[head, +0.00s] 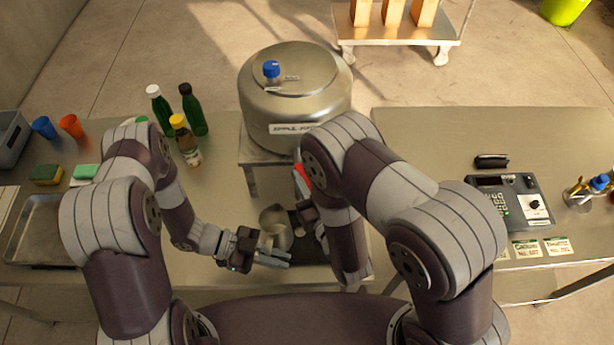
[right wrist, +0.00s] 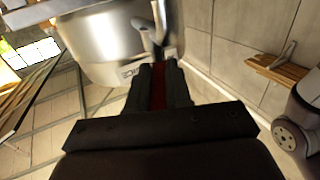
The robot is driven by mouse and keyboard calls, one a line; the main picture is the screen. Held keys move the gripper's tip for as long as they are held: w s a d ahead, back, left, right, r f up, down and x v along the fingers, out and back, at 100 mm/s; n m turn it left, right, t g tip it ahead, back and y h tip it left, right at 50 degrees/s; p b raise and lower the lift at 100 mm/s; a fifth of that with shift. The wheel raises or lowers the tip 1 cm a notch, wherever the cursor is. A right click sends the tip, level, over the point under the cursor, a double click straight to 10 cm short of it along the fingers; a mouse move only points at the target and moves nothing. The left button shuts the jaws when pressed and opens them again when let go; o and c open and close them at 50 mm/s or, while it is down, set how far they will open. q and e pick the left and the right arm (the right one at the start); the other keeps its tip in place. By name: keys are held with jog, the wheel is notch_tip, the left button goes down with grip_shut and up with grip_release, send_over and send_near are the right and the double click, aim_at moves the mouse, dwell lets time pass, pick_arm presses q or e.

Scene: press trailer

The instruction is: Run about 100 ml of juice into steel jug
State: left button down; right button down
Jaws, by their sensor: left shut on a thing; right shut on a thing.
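The large steel juice tank (head: 295,85) has a lid and a label whose readable part says apple. The steel jug (head: 277,218) stands upright below the tank's front, its open mouth facing up. My left gripper (head: 272,256) is shut on the jug from the near side. My right gripper (head: 303,192) is at the tank's front, partly hidden by its arm. It is shut on the red tap lever (head: 301,177). In the right wrist view the red lever (right wrist: 158,88) shows between the fingers, with the metal tap (right wrist: 150,35) beyond. The juice level and any stream cannot be seen.
Bottles (head: 195,115), cups (head: 70,125), sponges (head: 46,175) and a metal tray (head: 38,228) are on the left bench. A dark grate (head: 310,250) lies around the jug's base.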

dwell(0.4)
jog(key=c, duration=1)
grip_release()
jog(key=shift+w, duration=0.1)
jog(key=shift+c, duration=0.2)
notch_tip(320, 180, up, 10)
